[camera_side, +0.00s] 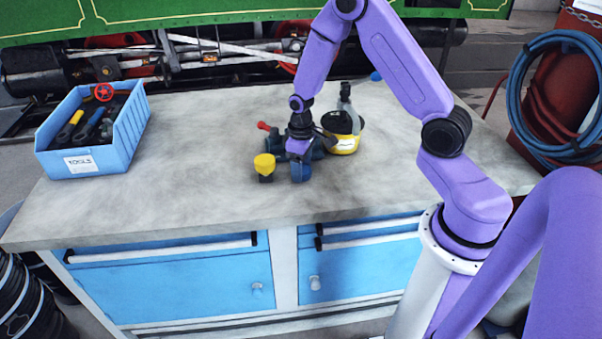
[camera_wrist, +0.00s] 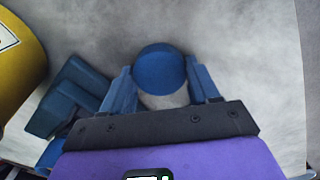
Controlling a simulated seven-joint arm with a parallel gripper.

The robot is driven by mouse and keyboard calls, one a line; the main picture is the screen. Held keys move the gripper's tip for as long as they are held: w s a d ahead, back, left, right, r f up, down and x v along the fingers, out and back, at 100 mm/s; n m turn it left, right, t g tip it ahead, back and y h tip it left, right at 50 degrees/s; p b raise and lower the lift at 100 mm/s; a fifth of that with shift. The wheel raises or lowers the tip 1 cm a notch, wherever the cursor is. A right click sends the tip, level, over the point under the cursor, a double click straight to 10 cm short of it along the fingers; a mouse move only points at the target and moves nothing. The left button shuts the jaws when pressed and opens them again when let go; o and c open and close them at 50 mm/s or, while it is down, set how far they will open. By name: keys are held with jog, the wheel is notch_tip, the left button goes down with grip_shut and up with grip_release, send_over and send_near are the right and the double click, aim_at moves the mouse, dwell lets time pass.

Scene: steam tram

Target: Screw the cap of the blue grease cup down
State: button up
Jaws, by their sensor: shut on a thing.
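The round blue cap of the grease cup (camera_wrist: 160,67) shows in the wrist view between the two fingers of my gripper (camera_wrist: 163,82). My gripper is shut on the cap, one finger on each side. The cup's body and thread are hidden below the cap, so I cannot tell how far down the cap sits. In the side view my gripper (camera_side: 300,172) points down at the middle of the bench, and its fingers largely hide the blue cup.
A yellow-capped cup (camera_side: 264,166) stands just left of my gripper. A dark blue vise-like block (camera_wrist: 72,95) with a red-tipped handle is close by. A yellow pot (camera_side: 342,146) stands behind right. A blue tool bin (camera_side: 80,163) is far left. The bench front (camera_side: 170,205) is clear.

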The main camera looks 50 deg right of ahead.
jog(key=shift+r, duration=1)
jog(key=shift+r, duration=2.4)
jog(key=shift+r, duration=0.2)
notch_tip(320, 180, up, 13)
jog(key=w+d, duration=0.7)
jog(key=d, duration=0.2)
jog(key=shift+w+d+f, duration=0.1)
jog(key=shift+d+f, duration=0.05)
jog(key=shift+f, duration=1.35)
jog(key=shift+w+d+f, duration=0.1)
jog(key=shift+f, duration=1.4)
jog(key=shift+d+f, duration=0.15)
jog(key=shift+f, duration=1.35)
